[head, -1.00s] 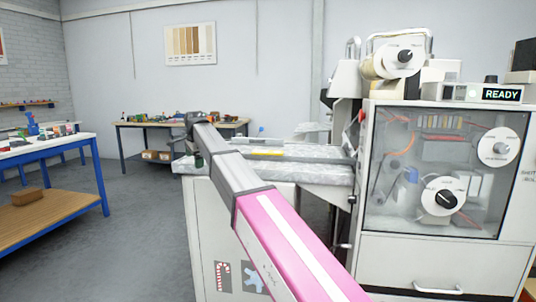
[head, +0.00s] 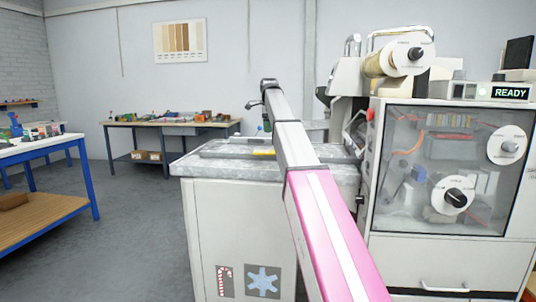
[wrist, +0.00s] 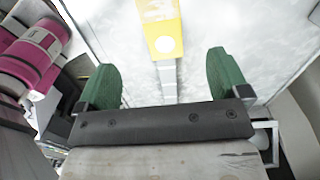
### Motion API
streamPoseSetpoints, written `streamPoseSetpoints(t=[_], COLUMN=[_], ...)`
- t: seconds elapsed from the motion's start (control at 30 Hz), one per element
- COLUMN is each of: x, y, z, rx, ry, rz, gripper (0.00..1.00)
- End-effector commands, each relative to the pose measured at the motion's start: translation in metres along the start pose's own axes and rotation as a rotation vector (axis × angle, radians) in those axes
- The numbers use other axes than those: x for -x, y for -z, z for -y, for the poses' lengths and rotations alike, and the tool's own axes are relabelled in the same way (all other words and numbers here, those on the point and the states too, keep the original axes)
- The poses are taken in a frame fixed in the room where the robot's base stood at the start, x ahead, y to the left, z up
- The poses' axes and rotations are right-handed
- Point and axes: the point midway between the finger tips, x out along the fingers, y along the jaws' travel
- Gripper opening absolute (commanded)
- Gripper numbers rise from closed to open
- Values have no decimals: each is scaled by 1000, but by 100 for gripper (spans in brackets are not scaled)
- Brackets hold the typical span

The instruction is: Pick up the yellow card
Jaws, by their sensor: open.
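The yellow card (wrist: 160,28), with a white round spot, shows at the top middle of the wrist view, its far part cut off by the picture's edge. In the head view it is a small yellow strip (head: 263,152) on the pale mottled worktop (head: 195,168), just left of my arm.
A machine (head: 445,185) with a clear front and a READY display (head: 510,93) stands right of the worktop. A narrow segmented grey strip (wrist: 167,80) runs from the card toward my gripper. A cluttered bench (head: 170,124) stands behind at left, and a blue-legged table (head: 40,143) at far left.

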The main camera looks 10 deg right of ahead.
Motion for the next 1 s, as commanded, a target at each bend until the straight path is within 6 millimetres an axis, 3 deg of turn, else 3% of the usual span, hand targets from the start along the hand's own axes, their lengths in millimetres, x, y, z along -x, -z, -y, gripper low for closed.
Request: streamPoseSetpoints(t=[0.3, 0.57, 0.83, 1.0], x=[-43, -60, -96, -106], y=[0, 0, -1, -1], z=[-2, -1, -1, 0], rx=[0, 1, 1, 1], ry=[-2, 0, -1, 0], rz=[-1, 0, 0, 0], gripper=[94, 94, 94, 94])
